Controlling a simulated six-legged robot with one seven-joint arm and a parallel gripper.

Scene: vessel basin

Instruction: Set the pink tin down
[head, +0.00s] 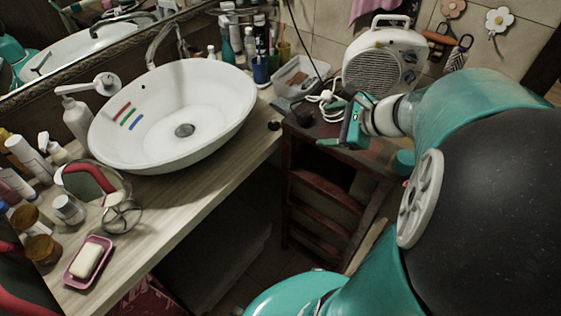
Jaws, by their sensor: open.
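My gripper (343,128) is at the right of the middle in the head view, over the top of a dark red wooden stool (300,128). Its jaws are open. I cannot make out a pink tin between or beside the jaws; the gripper and arm hide part of the stool top. A pink soap dish (70,274) with a pale bar of soap lies on the counter at the lower left, far from the gripper.
A white fan heater (380,58) stands behind the gripper, with a white cable (328,100) near it. A small dark object (303,115) is on the stool's left side. A white basin (205,92) and several bottles stand on the wooden counter (190,205).

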